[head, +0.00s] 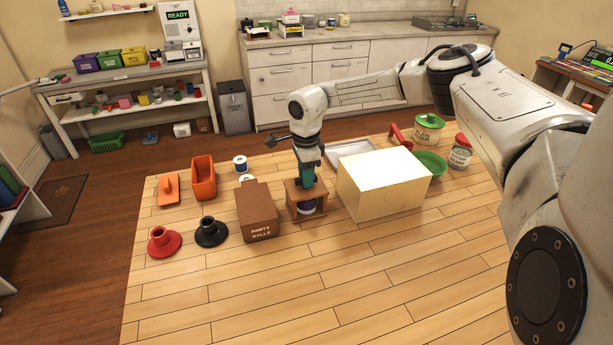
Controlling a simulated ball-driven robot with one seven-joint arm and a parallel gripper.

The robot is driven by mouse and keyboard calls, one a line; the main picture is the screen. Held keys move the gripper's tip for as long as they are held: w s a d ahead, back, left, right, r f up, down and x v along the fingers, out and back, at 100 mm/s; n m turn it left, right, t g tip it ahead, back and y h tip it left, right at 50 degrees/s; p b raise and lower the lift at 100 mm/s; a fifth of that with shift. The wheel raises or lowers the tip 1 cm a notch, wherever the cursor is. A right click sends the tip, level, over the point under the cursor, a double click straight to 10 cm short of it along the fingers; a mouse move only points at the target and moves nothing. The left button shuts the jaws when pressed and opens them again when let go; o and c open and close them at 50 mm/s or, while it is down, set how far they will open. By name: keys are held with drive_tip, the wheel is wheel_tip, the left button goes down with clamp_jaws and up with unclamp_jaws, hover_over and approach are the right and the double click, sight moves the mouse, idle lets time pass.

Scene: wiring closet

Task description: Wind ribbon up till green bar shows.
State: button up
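My gripper (306,178) points down onto the top of a small brown wooden stand (292,209) in the middle of the light wood floor. A teal part shows at the fingertips; I cannot tell whether it belongs to the fingers or to something between them. I cannot make out any ribbon or green bar on the stand.
A brown "PARTY BALLS" box (257,215) stands close left of the stand, a large cream box (384,188) close right. Jars (460,155) stand right. The front floor is clear.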

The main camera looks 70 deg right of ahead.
drive_tip(key=shift+o, duration=0.8)
drive_tip(key=shift+r+p, duration=0.8)
drive_tip(key=shift+r, duration=2.25)
wheel_tip(320, 180, up, 11)
drive_tip(key=b, duration=0.3)
drive_tip(key=shift+f, duration=0.1)
